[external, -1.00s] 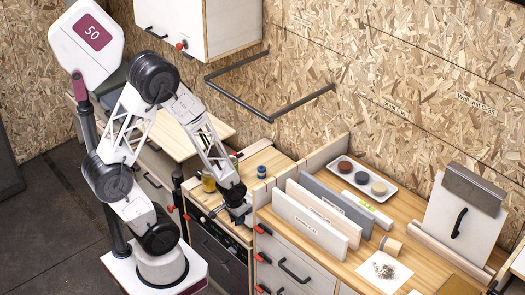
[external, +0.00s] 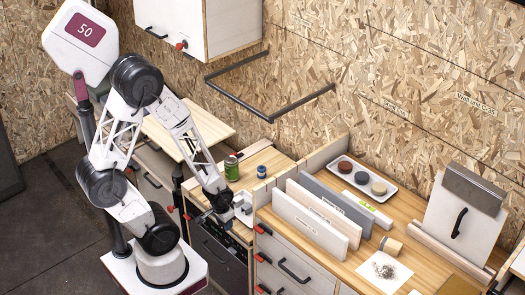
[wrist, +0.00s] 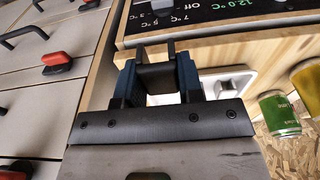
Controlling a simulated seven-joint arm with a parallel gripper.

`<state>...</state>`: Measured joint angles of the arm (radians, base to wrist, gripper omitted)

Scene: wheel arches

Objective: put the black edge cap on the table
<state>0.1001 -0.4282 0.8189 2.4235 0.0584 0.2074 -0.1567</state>
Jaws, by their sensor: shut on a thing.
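My gripper (wrist: 157,75) is shut on a small black piece (wrist: 155,78), which appears to be the black edge cap. It sits between the two blue-sided fingers in the wrist view. In the external view my gripper (external: 222,216) hangs at the front edge of the low wooden counter, above the dark appliance front. The cap cannot be made out there. The wooden counter (external: 266,180) lies just behind and to the right of my gripper. A light wooden tabletop (external: 205,122) stands further back, behind my arm.
A green can (external: 232,168) and a blue-topped item (external: 262,172) stand on the counter. A white fitting (external: 243,206) is close to my gripper's right. Upright panels (external: 310,220) stand on the right bench. Drawers with red-ended latches (external: 262,258) face forward.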

